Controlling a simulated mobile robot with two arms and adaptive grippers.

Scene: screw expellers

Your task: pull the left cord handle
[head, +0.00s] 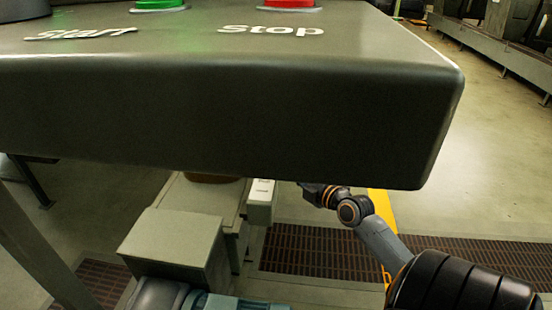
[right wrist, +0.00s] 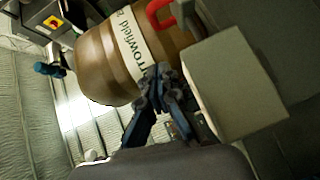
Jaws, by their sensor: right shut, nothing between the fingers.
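I cannot identify the left cord handle for certain in either view. A red curved handle (right wrist: 160,16) shows at the top of the right wrist view, partly cut off by the frame. My right gripper (right wrist: 157,82) is shut and empty, in front of a brown barrel-like container (right wrist: 104,62) with a cream label. Whether the fingers touch it I cannot tell. In the head view my right arm (head: 378,240) reaches in from the lower right, and its hand end is hidden under the control panel. My left gripper is not in view.
The dark control panel (head: 230,115), with green (head: 158,5) and red (head: 290,4) buttons, covers much of the head view. Pale boxes (head: 180,242) stand below it. A switch box (right wrist: 54,22) and a small blue object (right wrist: 48,69) show in the wrist view. Floor is open at right.

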